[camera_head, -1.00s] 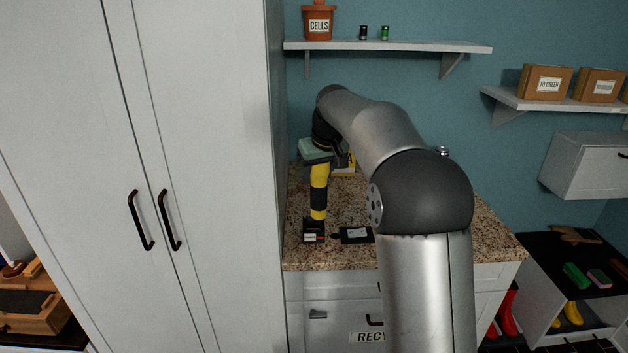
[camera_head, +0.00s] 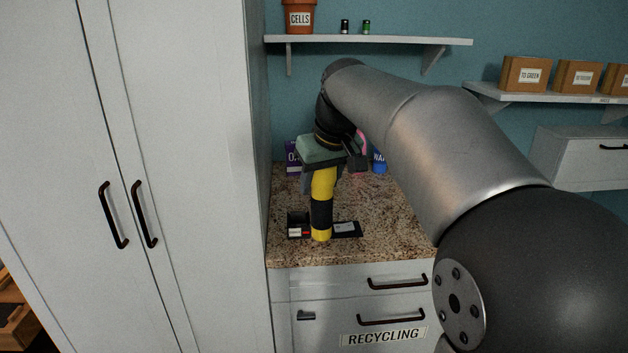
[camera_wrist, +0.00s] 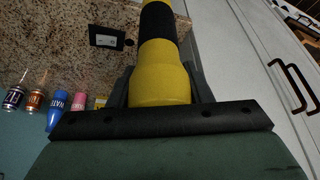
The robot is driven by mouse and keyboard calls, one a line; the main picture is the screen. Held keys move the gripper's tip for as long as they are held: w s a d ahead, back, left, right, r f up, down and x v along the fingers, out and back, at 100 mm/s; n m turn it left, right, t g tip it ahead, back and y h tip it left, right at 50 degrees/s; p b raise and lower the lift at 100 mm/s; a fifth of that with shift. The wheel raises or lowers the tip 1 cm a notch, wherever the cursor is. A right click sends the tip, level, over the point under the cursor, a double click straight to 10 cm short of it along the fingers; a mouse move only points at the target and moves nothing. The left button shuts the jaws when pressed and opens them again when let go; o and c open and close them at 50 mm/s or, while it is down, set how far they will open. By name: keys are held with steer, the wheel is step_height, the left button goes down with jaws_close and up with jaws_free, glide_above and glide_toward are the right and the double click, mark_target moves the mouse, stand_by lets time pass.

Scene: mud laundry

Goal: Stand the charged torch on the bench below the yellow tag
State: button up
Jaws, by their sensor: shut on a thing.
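The yellow and black torch (camera_head: 321,205) hangs upright from my gripper (camera_head: 322,168) over the granite bench (camera_head: 395,212). In the wrist view the torch (camera_wrist: 162,75) sits between the two fingers of my gripper (camera_wrist: 160,92), which are shut on it. In the head view its lower end overlaps a black block (camera_head: 294,222) and a dark plate with a white label (camera_head: 350,229); I cannot tell whether it touches the bench.
A tall white cabinet (camera_head: 190,150) stands close on the left. A shelf (camera_head: 370,40) hangs above the bench. Several bottles, including a blue one (camera_wrist: 58,108), stand at the back of the bench. Bare counter lies right of the labelled plate.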

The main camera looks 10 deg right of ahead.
steer(key=s+r+b, duration=0.1)
steer(key=s+b, duration=0.1)
steer(key=s, duration=0.6)
steer(key=shift+s+d, duration=0.2)
steer(key=shift+d, duration=0.05)
